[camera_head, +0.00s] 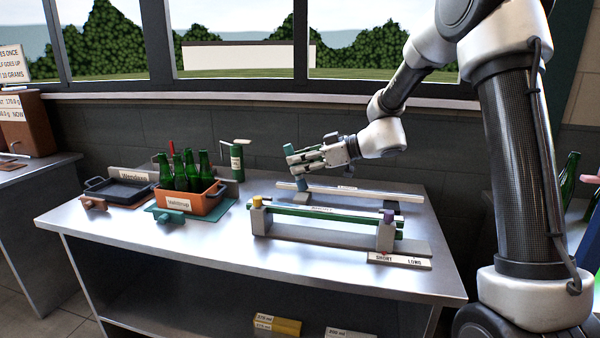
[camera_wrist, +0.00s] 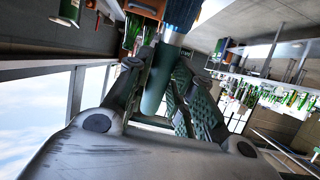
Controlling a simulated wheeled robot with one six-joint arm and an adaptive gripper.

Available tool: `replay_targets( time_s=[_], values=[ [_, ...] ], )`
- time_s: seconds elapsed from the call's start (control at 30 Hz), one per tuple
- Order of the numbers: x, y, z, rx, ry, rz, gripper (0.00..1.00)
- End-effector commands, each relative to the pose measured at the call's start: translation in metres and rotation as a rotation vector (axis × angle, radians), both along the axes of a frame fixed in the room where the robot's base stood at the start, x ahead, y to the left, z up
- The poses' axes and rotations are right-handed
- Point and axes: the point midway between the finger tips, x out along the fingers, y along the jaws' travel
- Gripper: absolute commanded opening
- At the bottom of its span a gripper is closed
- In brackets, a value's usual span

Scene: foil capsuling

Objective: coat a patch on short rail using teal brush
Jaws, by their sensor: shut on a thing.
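My gripper (camera_head: 303,158) is shut on the teal brush, above the left end of the pale back rail (camera_head: 350,191). The brush's teal handle end (camera_head: 289,149) sticks up past the fingers, and its blue lower end (camera_head: 301,184) points down by that rail. I cannot tell whether it touches. In front, a green rail (camera_head: 330,211) lies across a grey stand (camera_head: 386,236). Which rail is the short one I cannot read for sure.
A plate marked SHORT and LONG (camera_head: 400,261) lies at the front right. The stand has a yellow knob (camera_head: 258,201) and a purple knob (camera_head: 388,216). An orange crate of green bottles (camera_head: 190,202) and a dark tray (camera_head: 120,190) stand left. The front table strip is clear.

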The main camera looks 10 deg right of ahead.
Motion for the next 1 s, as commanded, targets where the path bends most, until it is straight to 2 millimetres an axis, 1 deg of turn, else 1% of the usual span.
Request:
replay_targets(
  time_s=[0.1,0.33,1.0],
  values=[
    [0.003,0.0,0.012,0.0,-0.005,0.0,0.0],
    [0.006,0.0,0.028,0.0,-0.002,-0.001,0.0],
    [0.007,0.0,0.029,0.001,-0.001,-0.001,0.0]
  ],
)
